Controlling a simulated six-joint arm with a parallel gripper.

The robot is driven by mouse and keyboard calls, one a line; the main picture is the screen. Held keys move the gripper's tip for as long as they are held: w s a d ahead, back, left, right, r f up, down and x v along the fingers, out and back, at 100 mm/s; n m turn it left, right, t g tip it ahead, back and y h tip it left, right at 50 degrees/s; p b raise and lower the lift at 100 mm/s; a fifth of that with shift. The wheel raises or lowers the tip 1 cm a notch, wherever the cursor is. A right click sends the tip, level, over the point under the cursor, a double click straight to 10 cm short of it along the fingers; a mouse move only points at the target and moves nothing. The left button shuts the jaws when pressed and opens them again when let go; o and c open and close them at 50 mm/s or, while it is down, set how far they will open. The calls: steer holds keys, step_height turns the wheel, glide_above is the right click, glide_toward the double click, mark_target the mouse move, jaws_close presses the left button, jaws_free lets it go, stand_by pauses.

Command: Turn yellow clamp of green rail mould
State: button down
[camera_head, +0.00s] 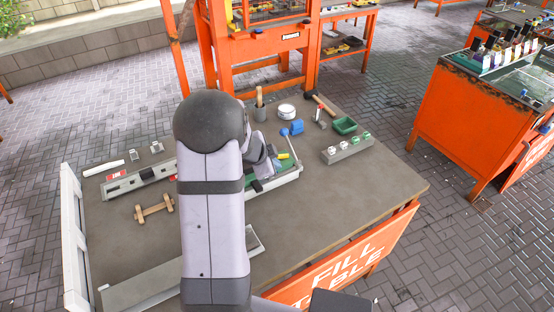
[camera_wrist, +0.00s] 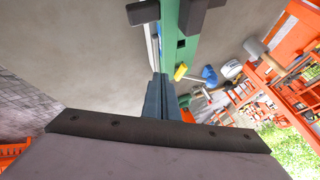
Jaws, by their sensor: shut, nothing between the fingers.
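The green rail mould (camera_head: 284,168) lies in a pale tray on the table, partly hidden behind my arm. In the wrist view the green rail mould (camera_wrist: 178,38) runs up from the middle to the top edge. The yellow clamp (camera_head: 283,156) sits at the mould's far side. In the wrist view the yellow clamp (camera_wrist: 180,72) shows at the mould's right edge, near the fingertips. My gripper (camera_wrist: 160,80) is shut and empty, over or beside the mould's end; contact cannot be told. In the head view my arm hides most of the gripper.
A blue scoop-like tool (camera_head: 296,127) lies just beyond the mould. The table's right front is clear.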

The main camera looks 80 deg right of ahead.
mark_target(283, 157)
steer(key=d+f, duration=0.1)
steer(key=d+p, duration=0.1)
steer(key=d+f, duration=0.1)
steer(key=d, duration=0.1)
steer(key=shift+f, duration=0.3)
steer(key=shift+w+d+f+p, duration=0.1)
steer(key=shift+w+d+p, duration=0.1)
steer(key=shift+d+p, duration=0.2)
steer(key=shift+w+d+f+p, duration=0.1)
steer(key=shift+w+d+p, duration=0.15)
steer(key=shift+d, duration=0.25)
steer(key=shift+w+r+p, duration=0.1)
steer(key=shift+r+p, duration=0.1)
steer(key=shift+p, duration=0.3)
